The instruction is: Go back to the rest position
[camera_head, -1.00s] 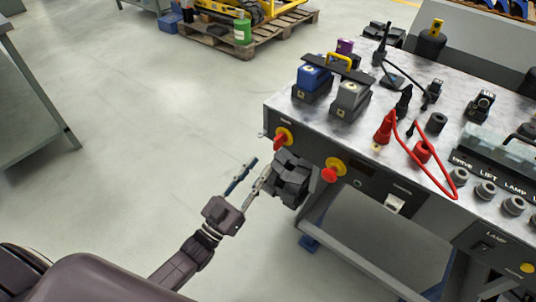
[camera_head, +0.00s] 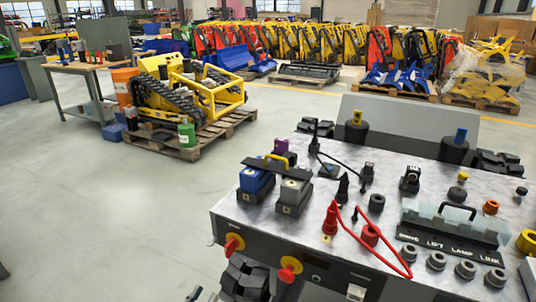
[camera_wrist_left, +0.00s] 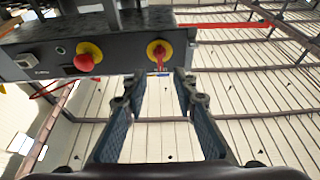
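My left gripper shows in the left wrist view (camera_wrist_left: 158,88), its two dark blue-padded fingers apart with nothing between them. My right gripper is not in view.
The control bench (camera_head: 330,255) fills the lower right. It carries a blue block (camera_head: 256,180), a grey block (camera_head: 294,193), red plugs with a red cable (camera_head: 385,251). A tracked carrier (camera_head: 190,97) stands on a pallet behind.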

